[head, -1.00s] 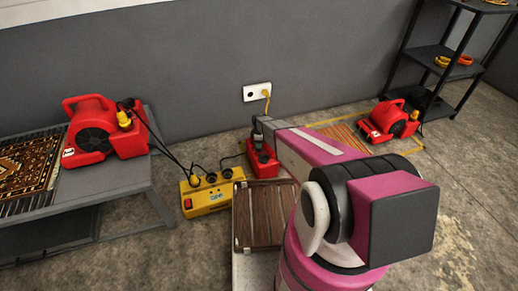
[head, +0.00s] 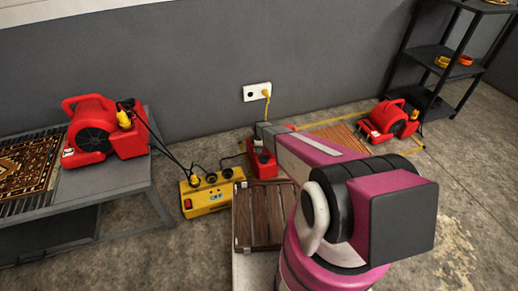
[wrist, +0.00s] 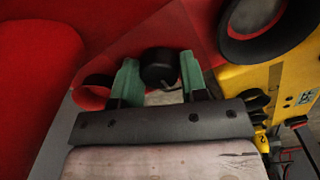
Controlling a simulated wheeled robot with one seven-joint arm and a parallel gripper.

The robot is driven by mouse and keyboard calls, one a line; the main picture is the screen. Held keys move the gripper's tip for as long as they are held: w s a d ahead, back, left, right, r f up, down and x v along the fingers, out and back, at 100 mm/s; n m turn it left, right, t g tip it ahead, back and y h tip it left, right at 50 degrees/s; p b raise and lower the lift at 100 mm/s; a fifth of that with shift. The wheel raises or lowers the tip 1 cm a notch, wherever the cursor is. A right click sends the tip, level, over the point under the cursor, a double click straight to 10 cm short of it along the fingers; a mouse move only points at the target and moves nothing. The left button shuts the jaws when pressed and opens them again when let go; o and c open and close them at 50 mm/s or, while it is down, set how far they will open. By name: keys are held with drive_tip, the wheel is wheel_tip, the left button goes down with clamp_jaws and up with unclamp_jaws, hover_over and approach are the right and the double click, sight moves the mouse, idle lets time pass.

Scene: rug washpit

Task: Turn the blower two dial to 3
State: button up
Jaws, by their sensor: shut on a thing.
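A red blower (head: 262,163) stands on the floor in the middle of the head view, partly hidden by my arm. I cannot read a number on it. My gripper (head: 265,134) is at its top. In the wrist view my gripper (wrist: 157,76) has its two green finger pads on either side of a round black dial (wrist: 158,66) on the red housing, and it is shut on this dial. A small light mark shows at the dial's lower edge. The scale and the setting cannot be read.
A yellow power box (head: 209,197) with sockets and cables sits left of the blower. Another red blower (head: 105,130) stands on a grey bench (head: 110,180), a third (head: 389,120) at the right. A brown slatted crate (head: 262,215) is in front.

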drive_tip(key=shift+m, duration=0.4)
drive_tip(key=m, duration=0.5)
drive_tip(key=shift+m, duration=0.3)
drive_tip(key=m, duration=1.1)
drive_tip(key=shift+m, duration=0.4)
drive_tip(key=m, duration=0.5)
drive_tip(key=shift+m, duration=0.3)
drive_tip(key=o, duration=0.7)
drive_tip(key=shift+c, duration=0.2)
